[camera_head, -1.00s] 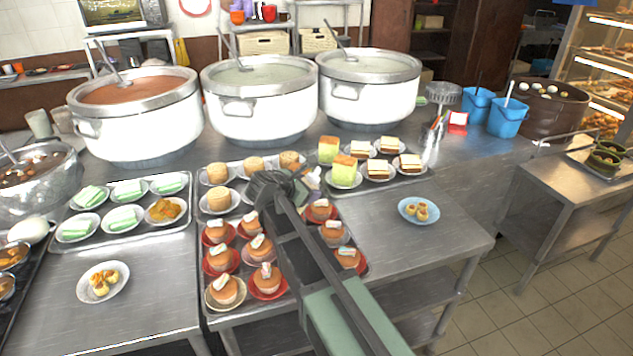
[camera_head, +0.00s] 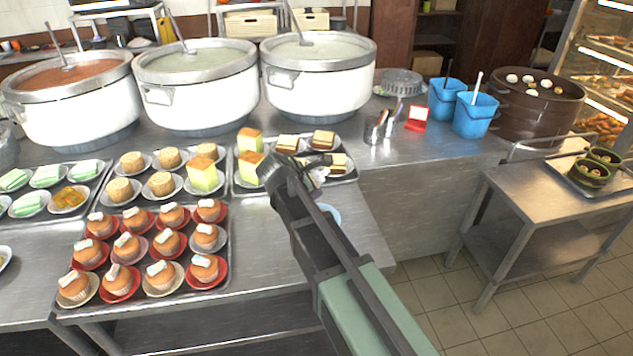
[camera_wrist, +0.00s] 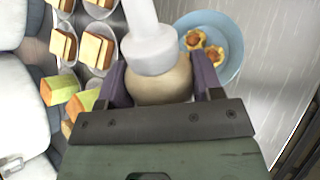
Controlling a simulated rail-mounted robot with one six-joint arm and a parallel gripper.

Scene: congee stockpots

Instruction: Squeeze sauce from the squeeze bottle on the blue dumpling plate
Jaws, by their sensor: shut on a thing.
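My gripper (camera_wrist: 160,84) is shut on the squeeze bottle (camera_wrist: 153,50), which has a white cap and nozzle over a tan body. In the head view my gripper (camera_head: 312,168) is above the right end of the counter, and the bottle is mostly hidden there. The blue plate (camera_wrist: 236,58) holds two small yellow dumplings (camera_wrist: 204,45). In the wrist view it lies just right of the bottle's cap. In the head view only a bit of the blue plate's rim (camera_head: 332,213) shows behind my arm.
A tray of sandwiches and cakes (camera_head: 350,178) is close beside the gripper. Cupcakes on red plates (camera_head: 145,245) stand to the left. Large white pots (camera_head: 318,88) line the back. A cutlery cup (camera_head: 376,130) and blue buckets (camera_head: 474,116) stand behind right.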

